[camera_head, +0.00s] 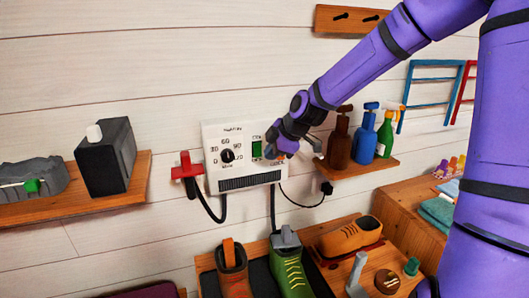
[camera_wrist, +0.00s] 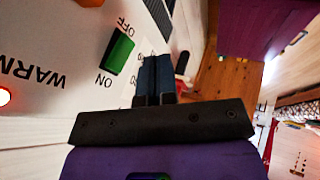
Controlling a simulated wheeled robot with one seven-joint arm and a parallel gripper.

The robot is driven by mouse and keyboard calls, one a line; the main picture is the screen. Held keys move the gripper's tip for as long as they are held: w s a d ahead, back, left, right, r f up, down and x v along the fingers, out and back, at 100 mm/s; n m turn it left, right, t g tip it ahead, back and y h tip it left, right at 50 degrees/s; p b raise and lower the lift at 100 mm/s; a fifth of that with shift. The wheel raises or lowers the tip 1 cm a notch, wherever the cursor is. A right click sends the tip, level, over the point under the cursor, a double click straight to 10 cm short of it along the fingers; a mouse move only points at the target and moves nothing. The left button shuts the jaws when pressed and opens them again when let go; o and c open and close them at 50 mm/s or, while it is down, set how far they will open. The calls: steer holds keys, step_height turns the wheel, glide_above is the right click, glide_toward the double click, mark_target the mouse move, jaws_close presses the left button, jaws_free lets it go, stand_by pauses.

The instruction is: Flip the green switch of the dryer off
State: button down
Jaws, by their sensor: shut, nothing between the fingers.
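The dryer (camera_head: 213,137) is a white wall box with a black dial, a dark grille and a green switch (camera_head: 257,149). In the wrist view the green rocker switch (camera_wrist: 117,52) is seen close up, between the OFF and ON labels. A lit red lamp (camera_wrist: 4,96) shows beside the WARM label. My gripper (camera_head: 271,152) is at the right side of the dryer's face, next to the switch. In the wrist view its fingers (camera_wrist: 154,60) are shut and empty, just right of the switch. I cannot tell whether they touch the panel.
A red holder (camera_head: 186,171) sticks out left of the dryer. A shelf with bottles (camera_head: 363,133) is close on the right. Shoes (camera_head: 289,270) stand on a wooden rack below. A left shelf (camera_head: 128,185) holds a dark box (camera_head: 105,157).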

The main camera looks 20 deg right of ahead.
mark_target(260, 157)
steer(key=shift+w+a+f, duration=0.1)
steer(key=shift+w+f, duration=0.2)
steer(key=shift+w, duration=0.5)
steer(key=shift+w+a+f, duration=0.1)
steer(key=shift+w+f, duration=0.25)
steer(key=shift+w, duration=0.4)
steer(key=shift+w+a+f, duration=0.1)
steer(key=shift+w+f, duration=0.2)
steer(key=shift+w, duration=0.5)
steer(key=shift+w+f, duration=0.15)
steer(key=shift+w, duration=0.15)
steer(key=shift+f, duration=0.2)
steer(key=shift+r, duration=0.1)
